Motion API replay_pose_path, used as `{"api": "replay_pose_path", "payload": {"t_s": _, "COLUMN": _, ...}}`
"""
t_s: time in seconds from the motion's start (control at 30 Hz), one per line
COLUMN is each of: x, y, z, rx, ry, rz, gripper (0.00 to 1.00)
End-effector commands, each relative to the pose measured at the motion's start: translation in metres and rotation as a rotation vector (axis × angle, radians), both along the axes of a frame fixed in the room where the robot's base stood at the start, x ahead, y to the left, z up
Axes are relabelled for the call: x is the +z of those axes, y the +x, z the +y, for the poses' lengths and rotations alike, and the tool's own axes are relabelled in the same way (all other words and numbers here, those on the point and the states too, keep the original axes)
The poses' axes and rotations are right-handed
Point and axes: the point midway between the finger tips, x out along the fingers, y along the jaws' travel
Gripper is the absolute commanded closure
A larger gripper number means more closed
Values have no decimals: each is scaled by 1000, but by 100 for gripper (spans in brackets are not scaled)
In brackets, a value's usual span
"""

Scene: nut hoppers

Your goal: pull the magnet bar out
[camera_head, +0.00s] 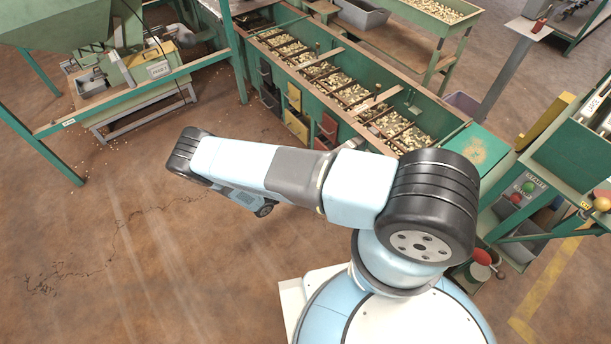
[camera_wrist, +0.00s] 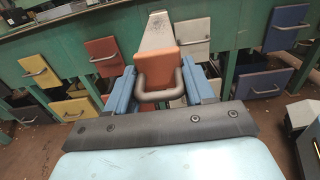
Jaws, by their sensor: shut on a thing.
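In the wrist view, the two blue fingers of my gripper (camera_wrist: 163,88) stand either side of a grey U-shaped handle. The handle is fixed to an orange end plate (camera_wrist: 163,60), and a pale grey metal piece (camera_wrist: 157,32) narrows away above it. I take these together to be the magnet bar. My gripper is shut on its handle. How much of the bar lies inside its housing cannot be told. In the head view, my fingers and the bar do not show clearly.
A green bench of nut hoppers (camera_head: 447,116) has coloured flaps, including a yellow one (camera_head: 293,96). A green-framed machine (camera_head: 140,75) stands at left. Floor between is open.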

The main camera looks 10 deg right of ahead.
Motion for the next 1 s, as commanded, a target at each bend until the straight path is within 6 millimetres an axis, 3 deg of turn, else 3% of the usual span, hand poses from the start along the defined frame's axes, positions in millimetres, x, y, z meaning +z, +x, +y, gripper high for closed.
{"api": "replay_pose_path", "payload": {"t_s": 0.13, "x": 2, "y": 4, "z": 2, "rx": 4, "ry": -1, "rz": -6, "gripper": 100}}
{"api": "replay_pose_path", "payload": {"t_s": 0.17, "x": 2, "y": 3, "z": 2, "rx": 4, "ry": -1, "rz": -5, "gripper": 45}}
{"api": "replay_pose_path", "payload": {"t_s": 0.3, "x": 2, "y": 3, "z": 1, "rx": 3, "ry": -1, "rz": -4, "gripper": 32}}
{"api": "replay_pose_path", "payload": {"t_s": 0.67, "x": 1, "y": -1, "z": 5, "rx": 1, "ry": 0, "rz": -2, "gripper": 31}}
{"api": "replay_pose_path", "payload": {"t_s": 1.0, "x": 0, "y": -24, "z": 56, "rx": 4, "ry": 0, "rz": -1, "gripper": 31}}
